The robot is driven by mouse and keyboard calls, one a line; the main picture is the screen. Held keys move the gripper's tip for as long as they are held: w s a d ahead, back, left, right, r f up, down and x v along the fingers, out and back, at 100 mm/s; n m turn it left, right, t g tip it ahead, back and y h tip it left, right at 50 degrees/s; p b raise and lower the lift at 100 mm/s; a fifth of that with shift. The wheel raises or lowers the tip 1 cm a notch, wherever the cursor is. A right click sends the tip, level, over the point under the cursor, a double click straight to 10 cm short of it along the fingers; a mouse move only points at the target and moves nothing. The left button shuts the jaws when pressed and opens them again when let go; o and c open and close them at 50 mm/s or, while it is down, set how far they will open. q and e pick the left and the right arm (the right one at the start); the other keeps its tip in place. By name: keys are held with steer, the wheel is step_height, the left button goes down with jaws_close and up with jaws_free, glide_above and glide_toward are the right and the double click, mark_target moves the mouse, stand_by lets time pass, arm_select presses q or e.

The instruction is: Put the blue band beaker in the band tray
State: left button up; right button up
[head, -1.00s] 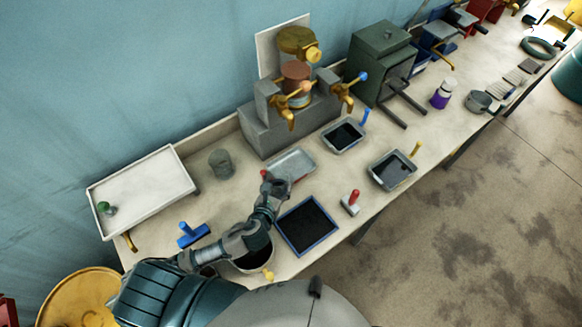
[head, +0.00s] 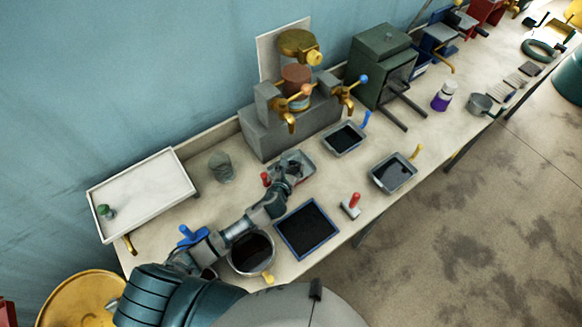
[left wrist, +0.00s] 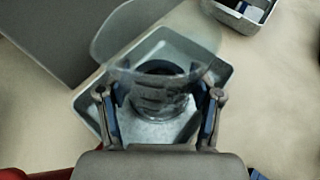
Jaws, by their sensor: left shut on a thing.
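My left gripper (head: 287,170) is over the grey tray (head: 308,167) in front of the dispenser in the head view. In the left wrist view my left gripper (left wrist: 160,102) is shut on a clear glass beaker (left wrist: 155,76), with a finger on each side. The beaker has a dark ring in it; I cannot tell the band's colour for sure. It is above or in the grey tray (left wrist: 224,76); I cannot tell whether it touches the floor. No tray is plainly marked as the band tray. My right gripper is not in view.
Another clear beaker (head: 221,167) stands left of the dispenser (head: 290,122). Close by are a blue-handled tray (head: 343,139), a yellow-handled tray (head: 392,173), a red-handled tool (head: 352,206), a blue-rimmed dark tray (head: 307,228) and a pot (head: 250,254). A white tray (head: 140,190) lies far left.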

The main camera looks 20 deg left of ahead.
arm_select(q)
steer(key=o, duration=1.3)
steer(key=shift+c, duration=0.2)
steer(key=v, duration=1.2)
steer(key=shift+p, duration=0.35)
